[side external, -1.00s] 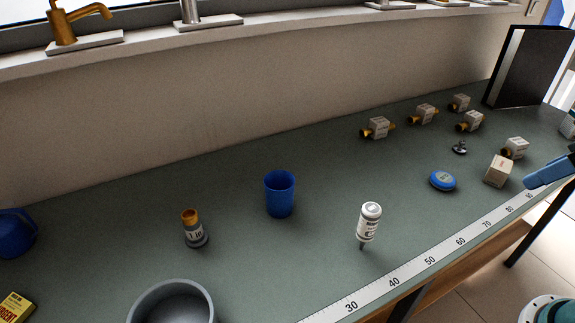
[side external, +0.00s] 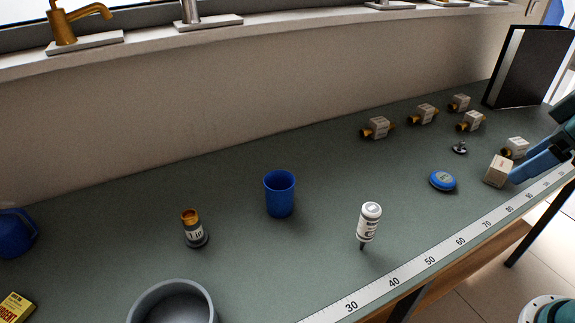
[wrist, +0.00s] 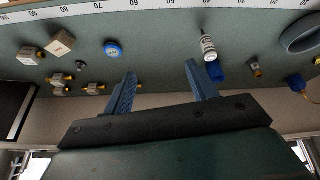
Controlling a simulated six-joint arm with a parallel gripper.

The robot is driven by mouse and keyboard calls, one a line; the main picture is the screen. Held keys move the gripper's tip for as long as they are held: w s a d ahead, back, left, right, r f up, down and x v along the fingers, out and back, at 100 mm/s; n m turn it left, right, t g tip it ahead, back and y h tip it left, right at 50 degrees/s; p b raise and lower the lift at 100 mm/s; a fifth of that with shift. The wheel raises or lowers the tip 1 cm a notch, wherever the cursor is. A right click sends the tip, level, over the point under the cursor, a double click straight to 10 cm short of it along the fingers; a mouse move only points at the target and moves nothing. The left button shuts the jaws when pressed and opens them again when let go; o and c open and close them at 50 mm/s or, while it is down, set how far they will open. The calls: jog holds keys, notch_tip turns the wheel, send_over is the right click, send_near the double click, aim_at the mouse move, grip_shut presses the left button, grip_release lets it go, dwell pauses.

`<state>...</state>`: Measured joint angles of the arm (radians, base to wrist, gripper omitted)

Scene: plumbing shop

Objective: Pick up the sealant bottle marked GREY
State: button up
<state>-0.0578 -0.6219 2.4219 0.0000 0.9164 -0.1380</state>
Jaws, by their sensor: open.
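A white bottle (side external: 369,223) with a dark nozzle pointing down stands on the green bench near the ruler strip. Its label is too small to read, so I cannot confirm the GREY mark. It also shows in the wrist view (wrist: 208,47), beyond my right finger. My gripper (wrist: 159,70) is open and empty, with two blue fingers apart. In the side view my gripper (side external: 535,165) is at the right edge, well to the right of the bottle, and partly cut off.
A grey bowl (side external: 173,304) is at the front. A blue disc (side external: 442,181), a beige box (side external: 498,171) and several brass valves lie to the right. Bench around the bottle is clear.

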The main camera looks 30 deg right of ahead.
jog(key=w+a+f+n+g, duration=0.2)
jog(key=w+a+n+g, duration=0.1)
jog(key=w+a+n, duration=0.5)
jog(key=n+g, duration=0.2)
jog(key=n, duration=0.5)
send_over(373, 208)
notch_tip(373, 208, down, 6)
jog(key=shift+a+r, duration=0.1)
jog(key=shift+r, duration=0.05)
jog(key=shift+f, duration=4.3)
jog(key=shift+f, duration=0.15)
jog(key=shift+f, duration=2.45)
jog(key=shift+c, duration=0.2)
jog(key=c, duration=1.1)
